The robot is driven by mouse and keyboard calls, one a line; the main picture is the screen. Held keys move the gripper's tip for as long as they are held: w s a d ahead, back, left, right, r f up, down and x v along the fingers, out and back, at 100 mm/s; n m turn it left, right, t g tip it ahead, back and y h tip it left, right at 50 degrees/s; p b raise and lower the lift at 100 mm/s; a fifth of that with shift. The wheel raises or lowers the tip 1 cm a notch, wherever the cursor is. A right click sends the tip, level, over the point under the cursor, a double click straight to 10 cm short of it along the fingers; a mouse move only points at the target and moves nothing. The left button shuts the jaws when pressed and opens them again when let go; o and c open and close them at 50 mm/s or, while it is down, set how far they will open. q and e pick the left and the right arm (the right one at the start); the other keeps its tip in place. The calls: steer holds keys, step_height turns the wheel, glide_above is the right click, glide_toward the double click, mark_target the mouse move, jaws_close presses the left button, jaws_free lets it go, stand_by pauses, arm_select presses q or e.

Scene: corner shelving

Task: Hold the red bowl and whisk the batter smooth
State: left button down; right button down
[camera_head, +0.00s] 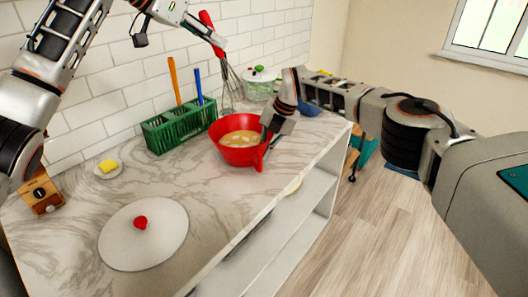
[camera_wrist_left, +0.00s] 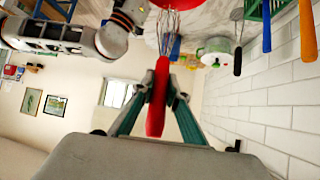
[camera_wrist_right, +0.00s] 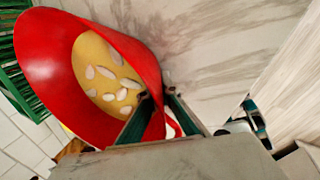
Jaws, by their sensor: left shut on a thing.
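The red bowl (camera_head: 238,152) stands on the marble counter and holds yellow-tan batter (camera_head: 241,138) with pale lumps, which show clearly in the right wrist view (camera_wrist_right: 105,75). My right gripper (camera_head: 272,130) is at the bowl's right side. In the right wrist view its fingers (camera_wrist_right: 157,108) sit on either side of the red wall, close against it. My left gripper (camera_head: 212,33) is shut on the red handle of the whisk (camera_head: 230,88), also seen in the left wrist view (camera_wrist_left: 157,95). The whisk's wires point down, above and behind the bowl, apart from the batter.
A green rack (camera_head: 180,126) with orange- and blue-handled tools stands left of the bowl. A white pot (camera_head: 262,80) and a blue bowl (camera_head: 308,108) are behind. A round white lid (camera_head: 143,234) with red knob and a butter dish (camera_head: 108,168) lie on the left. The counter's front edge is near.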

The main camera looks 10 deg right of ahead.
stand_by(0.7)
arm_select(q)
steer(key=shift+s+d+f+t+y, duration=1)
steer(key=shift+s+d+f, duration=0.35)
steer(key=shift+s+f, duration=2.2)
steer(key=w+d+f, duration=0.1)
steer(key=w+f, duration=0.3)
steer(key=f, duration=0.6)
steer(key=shift+w, duration=0.15)
